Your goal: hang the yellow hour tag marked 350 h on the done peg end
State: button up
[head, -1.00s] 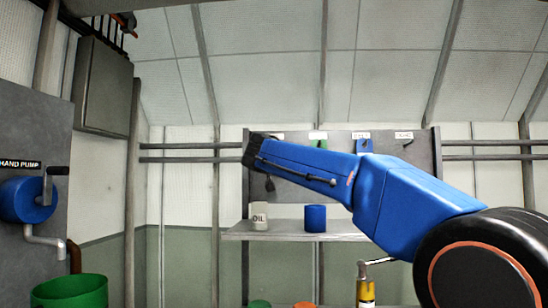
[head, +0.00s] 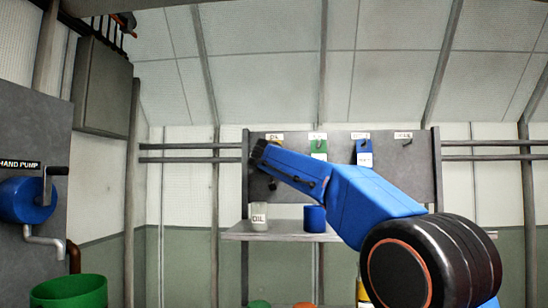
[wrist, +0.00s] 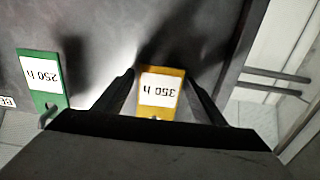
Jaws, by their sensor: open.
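The yellow tag (wrist: 161,90) marked 350 h appears upside down in the wrist view, against the grey board. My gripper (wrist: 161,78) is open, with one finger on each side of the tag; I cannot tell whether they touch it. The tag's holed end is partly hidden by my gripper's body. The peg end at the board's right (head: 407,142) is bare, under a small white label too blurred to read surely.
A green tag (wrist: 41,80) marked 250 h hangs beside the yellow one. A blue tag (head: 364,152) hangs farther right on the board (head: 390,180).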

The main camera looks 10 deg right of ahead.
jog(key=c, duration=0.9)
jog(key=shift+r, duration=0.55)
jog(key=shift+r+v, duration=0.2)
jog(key=shift+v, duration=1.3)
jog(key=shift+r+v, duration=0.15)
jog(key=shift+v, duration=1.4)
jog(key=shift+s+a, duration=0.1)
jog(key=shift+s, duration=0.25)
dwell(0.3)
jog(key=shift+v, duration=2.45)
